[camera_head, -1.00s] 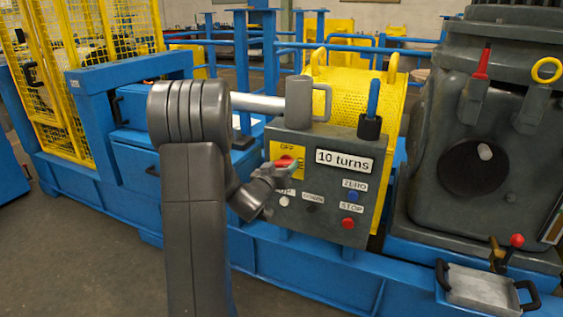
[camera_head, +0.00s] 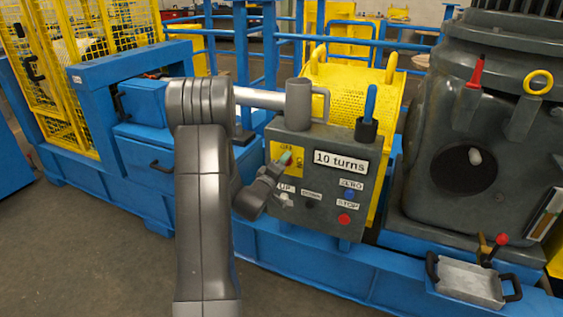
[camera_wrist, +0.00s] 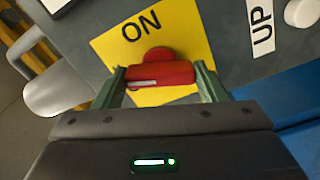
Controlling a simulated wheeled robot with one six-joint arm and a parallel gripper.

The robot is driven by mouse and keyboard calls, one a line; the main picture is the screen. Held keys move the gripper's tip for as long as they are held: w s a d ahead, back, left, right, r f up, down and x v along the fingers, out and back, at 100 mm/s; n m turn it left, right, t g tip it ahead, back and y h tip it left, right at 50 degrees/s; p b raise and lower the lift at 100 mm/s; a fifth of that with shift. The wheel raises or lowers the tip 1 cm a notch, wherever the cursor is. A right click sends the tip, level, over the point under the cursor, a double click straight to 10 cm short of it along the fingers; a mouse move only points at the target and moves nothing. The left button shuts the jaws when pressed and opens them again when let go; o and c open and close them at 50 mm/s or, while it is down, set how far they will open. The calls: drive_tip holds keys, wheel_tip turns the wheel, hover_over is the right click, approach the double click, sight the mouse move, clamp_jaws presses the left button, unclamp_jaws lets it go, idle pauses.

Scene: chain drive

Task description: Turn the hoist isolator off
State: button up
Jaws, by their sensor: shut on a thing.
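The hoist isolator is a red rotary knob (camera_wrist: 160,74) on a yellow plate (camera_wrist: 122,42), on the front of the grey control box (camera_head: 300,222). In the wrist view the word ON shows on the plate above the knob, tilted. My gripper (camera_wrist: 161,80) has its two green fingers on either side of the knob's red handle and is shut on it. The handle lies nearly level across the wrist picture. In the head view my gripper (camera_head: 285,160) is at the yellow plate and hides most of the knob.
The box also has a "10 turns" display (camera_head: 341,161), a blue ZERO button (camera_head: 349,195), a red STOP button (camera_head: 344,219) and a blue-handled lever (camera_head: 369,112). The UP label (camera_wrist: 262,24) is close right of the plate. A yellow perforated guard (camera_head: 350,90) stands behind.

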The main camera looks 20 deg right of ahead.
drive_tip(key=shift+n+p, duration=0.95)
drive_tip(key=shift+n, duration=1.25)
drive_tip(key=o, duration=1)
drive_tip(key=v, duration=1.3)
drive_tip(key=shift+s+a, duration=0.25)
drive_tip(key=shift+a, duration=0.1)
drive_tip(key=x, duration=1.4)
drive_tip(key=shift+s, duration=0.1)
